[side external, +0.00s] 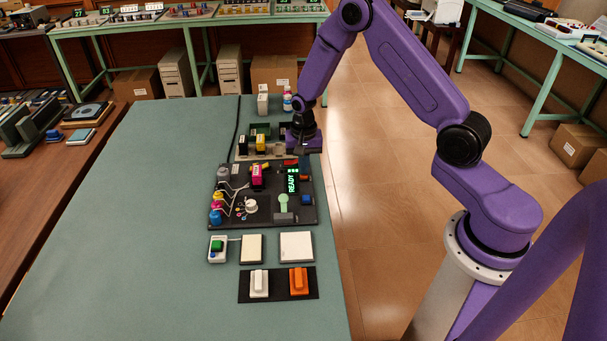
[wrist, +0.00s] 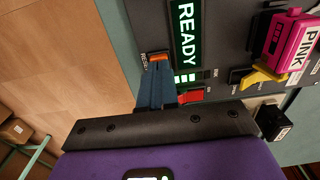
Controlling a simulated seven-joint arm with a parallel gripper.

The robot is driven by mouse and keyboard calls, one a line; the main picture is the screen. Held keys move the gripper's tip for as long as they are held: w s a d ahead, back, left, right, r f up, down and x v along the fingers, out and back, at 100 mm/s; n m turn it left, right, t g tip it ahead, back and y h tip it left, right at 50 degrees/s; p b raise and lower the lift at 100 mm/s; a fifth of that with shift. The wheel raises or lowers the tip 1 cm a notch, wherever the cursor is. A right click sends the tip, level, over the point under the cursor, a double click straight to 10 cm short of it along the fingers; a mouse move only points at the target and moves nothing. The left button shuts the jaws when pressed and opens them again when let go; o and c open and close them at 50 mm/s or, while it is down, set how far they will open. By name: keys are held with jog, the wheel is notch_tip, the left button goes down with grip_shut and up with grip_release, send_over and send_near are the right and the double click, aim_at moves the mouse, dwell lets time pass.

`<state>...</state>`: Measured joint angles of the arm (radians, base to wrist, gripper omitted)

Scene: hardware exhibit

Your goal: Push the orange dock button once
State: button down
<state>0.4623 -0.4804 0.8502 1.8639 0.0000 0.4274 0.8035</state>
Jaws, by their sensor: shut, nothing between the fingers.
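The orange button (wrist: 158,57) sits on the dark panel beside the green READY display (wrist: 187,35), with small lettering next to it in the wrist view. In the side view it is a small orange patch (side external: 304,177) right of the lit display (side external: 292,180). My gripper (wrist: 156,68) is shut and empty, its blue fingers pressed together. Their tips overlap the near edge of the orange button in the wrist view; I cannot tell whether they touch it. In the side view my gripper (side external: 304,164) is at the panel's far right corner.
A red switch (wrist: 191,97) lies right beside the fingers. A yellow lever (wrist: 262,77) and a pink block marked PINK (wrist: 290,35) stand further right. A separate orange block (side external: 299,281) and a white one (side external: 259,283) sit on a dark mat nearer the camera. The table's left half is clear.

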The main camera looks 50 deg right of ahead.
jog(key=shift+f, duration=0.45)
dwell(0.4)
jog(key=shift+r, duration=3.45)
